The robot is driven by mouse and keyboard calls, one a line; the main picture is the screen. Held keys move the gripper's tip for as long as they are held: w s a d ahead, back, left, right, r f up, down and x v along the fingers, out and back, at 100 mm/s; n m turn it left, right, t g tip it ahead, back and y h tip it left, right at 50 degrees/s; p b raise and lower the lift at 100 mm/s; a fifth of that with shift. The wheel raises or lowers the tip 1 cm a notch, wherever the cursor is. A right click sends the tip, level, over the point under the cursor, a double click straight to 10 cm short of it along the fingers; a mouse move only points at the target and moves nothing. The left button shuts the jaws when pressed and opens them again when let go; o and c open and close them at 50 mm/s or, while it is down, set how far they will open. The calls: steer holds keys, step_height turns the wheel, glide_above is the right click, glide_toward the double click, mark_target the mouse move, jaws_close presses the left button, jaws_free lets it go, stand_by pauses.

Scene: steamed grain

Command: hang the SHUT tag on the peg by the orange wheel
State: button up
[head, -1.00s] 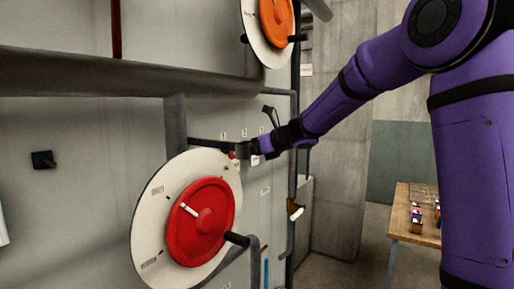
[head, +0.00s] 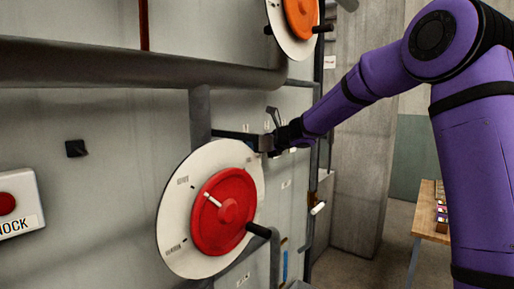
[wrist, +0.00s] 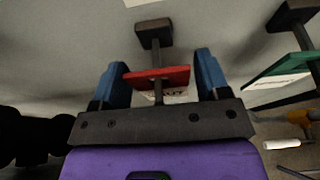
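A red tag (wrist: 150,77) with a white label ending in "UT" hangs on a dark square-headed peg (wrist: 154,32). My gripper (wrist: 160,78) has its blue fingers apart on either side of the tag. Whether they touch its edges I cannot tell. In the head view my gripper (head: 266,143) is at the wall, above and right of the red wheel; the tag is not clear there. The orange wheel (head: 300,17) is higher up, cut by the top edge. A dark stub (head: 268,30) shows at its left edge, possibly a peg.
A green tag (wrist: 280,70) hangs on another peg to the right. The red wheel (head: 225,212) has a protruding black handle (head: 258,230). A thick pipe (head: 140,72) crosses the wall below the orange wheel. A wooden table (head: 430,220) stands at right.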

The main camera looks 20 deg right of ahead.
steer(key=c, duration=0.6)
steer(key=o, duration=1)
steer(key=c, duration=1)
steer(key=shift+r, duration=0.2)
steer(key=shift+s+d, duration=0.55)
steer(key=shift+s, duration=0.2)
steer(key=shift+s+d, duration=0.5)
steer(key=shift+s, duration=0.2)
steer(key=shift+s+d, duration=0.9)
steer(key=shift+s, duration=0.3)
steer(key=shift+s+d, duration=0.85)
steer(key=shift+s, duration=0.35)
